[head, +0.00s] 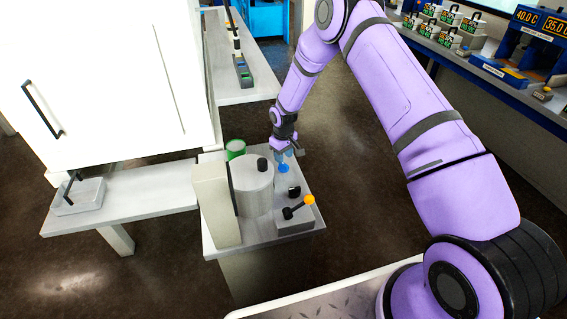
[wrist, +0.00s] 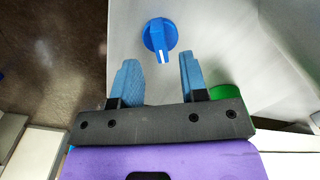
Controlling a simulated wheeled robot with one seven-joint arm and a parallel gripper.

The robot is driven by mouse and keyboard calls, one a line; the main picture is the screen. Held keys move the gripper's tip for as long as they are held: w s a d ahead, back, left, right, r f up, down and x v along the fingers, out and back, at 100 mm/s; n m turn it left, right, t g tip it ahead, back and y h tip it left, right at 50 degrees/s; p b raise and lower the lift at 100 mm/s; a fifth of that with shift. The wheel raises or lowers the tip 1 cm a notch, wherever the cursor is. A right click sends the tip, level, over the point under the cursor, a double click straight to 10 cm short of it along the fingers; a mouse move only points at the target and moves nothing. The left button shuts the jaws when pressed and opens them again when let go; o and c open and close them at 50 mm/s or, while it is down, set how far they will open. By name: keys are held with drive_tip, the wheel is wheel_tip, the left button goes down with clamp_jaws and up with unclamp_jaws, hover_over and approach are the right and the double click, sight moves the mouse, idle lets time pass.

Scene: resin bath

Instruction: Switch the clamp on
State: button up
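A blue rotary knob (wrist: 161,36) with a white mark on its grip sits on a light grey surface, just beyond my fingertips in the wrist view. It also shows as a small blue spot (head: 284,168) in the head view, just below my gripper (head: 289,152). My gripper (wrist: 157,62) is open, its two blue fingers apart with nothing between them. A grey block with a black lever ending in an orange ball (head: 310,200) stands at the bench's front right. I cannot tell which control belongs to the clamp.
A light grey cylinder (head: 253,188) with a black knob stands on the bench beside an upright panel (head: 214,205). A green container (head: 236,149) stands behind it. A small black part (head: 294,191) lies near the lever. A white cabinet (head: 110,80) rises at left.

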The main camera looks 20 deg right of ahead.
wheel_tip(320, 180, up, 6)
idle(0.6)
drive_tip(key=s+d+r+m+t, duration=0.15)
drive_tip(key=s+r, duration=0.35)
drive_tip(key=r, duration=0.7)
drive_tip(key=s+d+r, duration=0.2)
drive_tip(key=s+r, duration=0.3)
drive_tip(key=r, duration=0.6)
drive_tip(key=s+d+r+m+t, duration=0.15)
drive_tip(key=s+r, duration=0.35)
drive_tip(key=r, duration=0.7)
drive_tip(key=s+d+r+m, duration=0.1)
drive_tip(key=s+r, duration=0.3)
drive_tip(key=s, duration=0.3)
drive_tip(key=s+d+r, duration=0.2)
drive_tip(key=s+r, duration=0.2)
drive_tip(key=s, duration=0.3)
drive_tip(key=s+r+m+t, duration=0.1)
drive_tip(key=s+t, duration=0.1)
drive_tip(key=s, duration=1.3)
drive_tip(key=shift+s+d+m, duration=0.35)
drive_tip(key=shift+m, duration=0.05)
drive_tip(key=shift+c, duration=0.2)
